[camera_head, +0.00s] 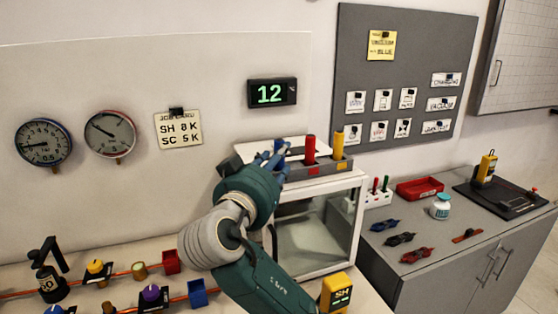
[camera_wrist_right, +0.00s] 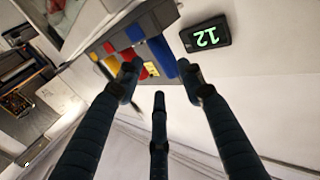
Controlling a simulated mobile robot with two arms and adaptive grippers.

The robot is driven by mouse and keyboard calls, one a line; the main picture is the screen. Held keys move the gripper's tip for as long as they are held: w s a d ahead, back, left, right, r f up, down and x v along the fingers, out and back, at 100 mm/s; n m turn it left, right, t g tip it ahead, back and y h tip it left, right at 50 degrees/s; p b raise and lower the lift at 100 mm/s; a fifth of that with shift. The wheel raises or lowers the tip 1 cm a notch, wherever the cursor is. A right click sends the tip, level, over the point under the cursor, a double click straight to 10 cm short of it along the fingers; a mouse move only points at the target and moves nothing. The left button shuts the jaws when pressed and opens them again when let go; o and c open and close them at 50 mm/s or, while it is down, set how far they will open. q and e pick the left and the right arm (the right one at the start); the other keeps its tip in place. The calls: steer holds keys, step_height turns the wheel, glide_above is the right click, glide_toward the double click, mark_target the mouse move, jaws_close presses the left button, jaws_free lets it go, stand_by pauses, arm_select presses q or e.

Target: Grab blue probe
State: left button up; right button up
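The blue probe (camera_head: 279,145) stands at the left of the grey rack (camera_head: 237,158) on the white glass-fronted cabinet, mostly hidden behind my right gripper (camera_head: 274,160) in the head view. In the right wrist view the blue probe (camera_wrist_right: 162,57) shows as a thick blue rod beyond my spread fingers. My right gripper (camera_wrist_right: 160,82) is open; the probe lies between the fingertips in the picture, and I cannot tell whether they touch it. My left gripper is not in view.
A red probe (camera_head: 310,150) and a yellow probe (camera_head: 338,146) stand to the right in the same rack. A display reading 12 (camera_head: 272,93) hangs on the wall behind. A yellow SH meter (camera_head: 336,293) is near the arm.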

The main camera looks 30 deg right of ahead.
steer(key=shift+w+d, duration=0.2)
steer(key=shift+d, duration=0.05)
steer(key=p+x, duration=0.1)
steer(key=x, duration=0.1)
steer(key=p+x, duration=0.1)
steer(key=x, duration=0.1)
steer(key=shift+w+r, duration=0.2)
steer(key=shift+w, duration=0.2)
steer(key=shift+w+d+f+p, duration=0.15)
steer(key=shift+w+d+p, duration=0.15)
steer(key=shift+d, duration=0.1)
steer(key=shift+a, duration=0.15)
steer(key=shift+c, duration=0.3)
steer(key=shift+s, duration=0.1)
jaws_close()
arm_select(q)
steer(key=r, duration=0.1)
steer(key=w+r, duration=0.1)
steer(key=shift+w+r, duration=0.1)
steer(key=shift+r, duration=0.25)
